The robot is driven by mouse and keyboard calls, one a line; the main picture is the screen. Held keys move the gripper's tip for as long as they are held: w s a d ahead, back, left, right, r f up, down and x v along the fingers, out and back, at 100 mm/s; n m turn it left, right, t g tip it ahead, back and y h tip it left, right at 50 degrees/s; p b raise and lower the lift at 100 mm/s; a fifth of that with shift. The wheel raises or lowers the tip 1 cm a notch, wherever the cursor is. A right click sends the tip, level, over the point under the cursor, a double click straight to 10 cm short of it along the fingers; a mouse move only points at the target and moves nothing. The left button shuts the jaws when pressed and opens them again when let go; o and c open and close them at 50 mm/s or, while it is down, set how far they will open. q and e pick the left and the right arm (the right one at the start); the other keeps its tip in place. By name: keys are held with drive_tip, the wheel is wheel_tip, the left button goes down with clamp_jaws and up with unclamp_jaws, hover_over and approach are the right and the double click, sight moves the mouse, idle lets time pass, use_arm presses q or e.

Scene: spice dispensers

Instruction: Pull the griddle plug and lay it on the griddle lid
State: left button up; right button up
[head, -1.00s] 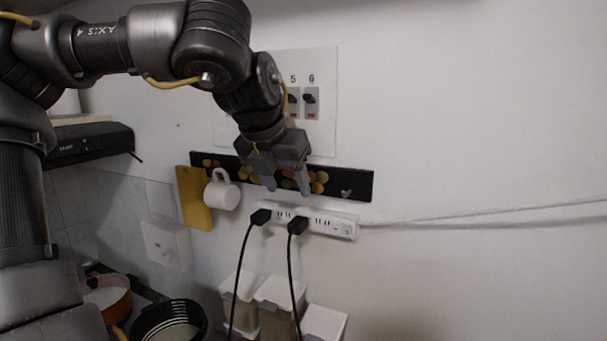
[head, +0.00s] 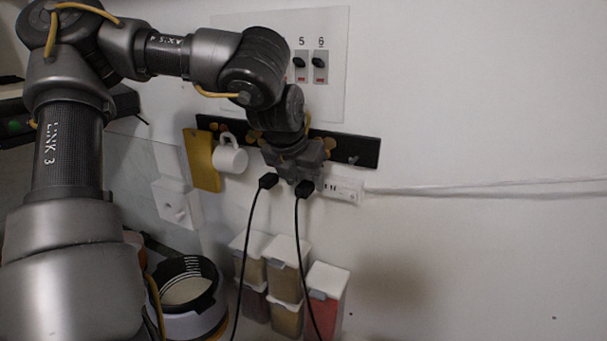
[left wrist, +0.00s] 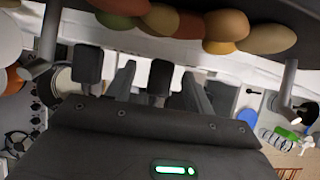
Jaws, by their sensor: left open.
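Two black plugs with hanging cords, a left plug (head: 268,181) and a right plug (head: 306,188), sit in the white power strip (head: 344,189) on the wall. I cannot tell which belongs to the griddle. My left gripper (head: 302,183) is open at the strip, its fingers apparently on either side of the right plug, and it hides much of the strip. In the left wrist view, the right plug (left wrist: 160,78) seems to stand between the fingers, and the left plug (left wrist: 88,66) is outside them. Contact cannot be made out. I cannot identify the griddle lid.
A dark rail (head: 350,148) runs just above the strip, with a white mug (head: 230,157) and a yellow board (head: 202,160) on its left. Spice dispensers (head: 327,281) stand below. A round black-and-white cooker (head: 187,290) stands lower left.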

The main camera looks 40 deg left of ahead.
use_arm(q)
drive_tip(key=shift+w+f, duration=0.15)
drive_tip(key=shift+f, duration=0.1)
clamp_jaws()
idle(0.4)
